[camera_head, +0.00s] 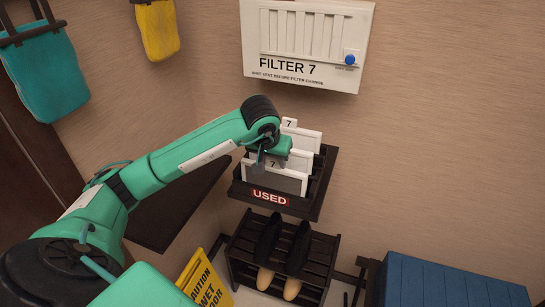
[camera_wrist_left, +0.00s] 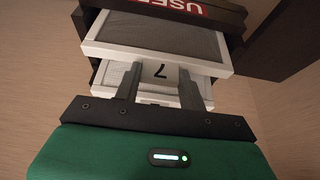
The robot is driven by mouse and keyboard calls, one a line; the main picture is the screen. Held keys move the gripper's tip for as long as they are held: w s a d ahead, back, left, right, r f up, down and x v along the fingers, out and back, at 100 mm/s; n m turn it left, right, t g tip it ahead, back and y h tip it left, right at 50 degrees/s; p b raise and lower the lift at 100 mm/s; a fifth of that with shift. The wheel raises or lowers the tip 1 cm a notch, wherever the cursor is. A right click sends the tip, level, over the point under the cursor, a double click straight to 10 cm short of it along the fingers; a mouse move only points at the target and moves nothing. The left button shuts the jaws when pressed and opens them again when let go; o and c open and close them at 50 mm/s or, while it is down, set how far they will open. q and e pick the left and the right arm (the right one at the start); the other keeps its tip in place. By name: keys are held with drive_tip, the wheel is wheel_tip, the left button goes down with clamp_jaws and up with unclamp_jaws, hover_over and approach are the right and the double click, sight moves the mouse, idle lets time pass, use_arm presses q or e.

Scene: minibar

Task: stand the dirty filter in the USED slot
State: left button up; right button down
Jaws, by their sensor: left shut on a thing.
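The dirty filter (camera_head: 275,180) is a grey panel in a white frame with a tab marked 7. It stands roughly upright at the front of the dark rack, just behind the USED label (camera_head: 269,197). The front lip hides its lower edge, so I cannot tell if it rests on the slot floor. My left gripper (camera_head: 272,159) is above it, shut on its tab. In the left wrist view the fingers (camera_wrist_left: 160,88) flank the 7 tab, and the grey mesh of the dirty filter (camera_wrist_left: 155,33) lies beyond. My right gripper is not in view.
A paler filter (camera_head: 301,160) and a back filter (camera_head: 306,137) with a 7 tab stand close behind in the rack (camera_head: 321,184). The FILTER 7 wall unit (camera_head: 306,45) is above. A shoe rack (camera_head: 245,265) is below, with a blue chest (camera_head: 450,283) right and a yellow sign (camera_head: 205,280) left.

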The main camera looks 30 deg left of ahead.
use_arm(q)
drive_tip(key=shift+f, duration=0.15)
drive_tip(key=o, duration=1.3)
drive_tip(key=shift+c, duration=0.2)
drive_tip(key=shift+r, duration=0.25)
drive_tip(key=b+v, duration=0.3)
drive_tip(key=v, duration=0.8)
drive_tip(key=shift+s+r, duration=0.2)
drive_tip(key=shift+r, duration=0.2)
